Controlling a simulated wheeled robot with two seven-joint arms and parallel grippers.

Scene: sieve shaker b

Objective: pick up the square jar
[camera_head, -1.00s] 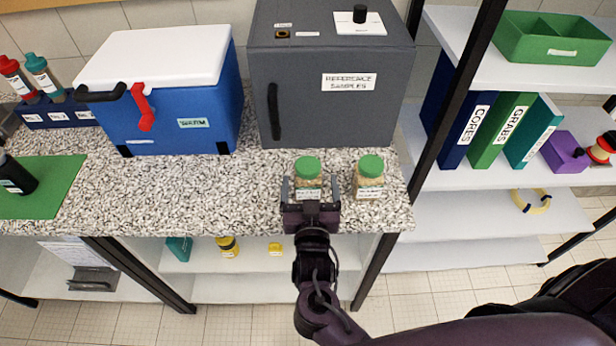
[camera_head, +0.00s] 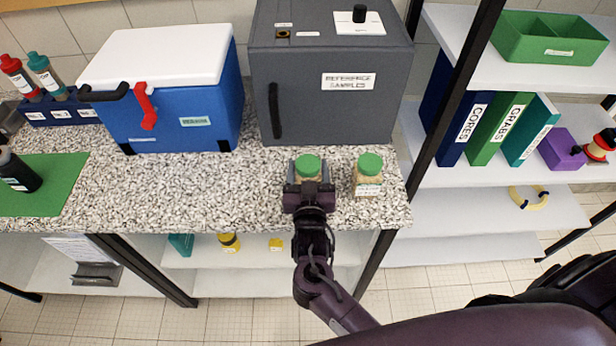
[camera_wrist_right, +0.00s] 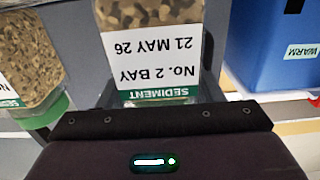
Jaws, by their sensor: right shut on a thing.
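Two jars with green lids and pale contents stand side by side near the counter's front right. The left jar (camera_head: 308,167) is between the fingers of my right gripper (camera_head: 308,182), which is shut on it. In the right wrist view this jar (camera_wrist_right: 150,50) shows a flat, straight-edged face, labelled "SEDIMENT No. 2 BAY 21 MAY 26", and gravelly contents. I cannot tell whether it still touches the counter. The other jar (camera_head: 368,176) stands just right of the gripper, apart from it; it also shows in the right wrist view (camera_wrist_right: 28,65). My left gripper is not in view.
A grey "REFERENCE SAMPLES" cabinet (camera_head: 330,105) stands behind the jars. A blue cooler (camera_head: 180,105) with a white lid is on the left. A shelf rack (camera_head: 480,205) is on the right.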

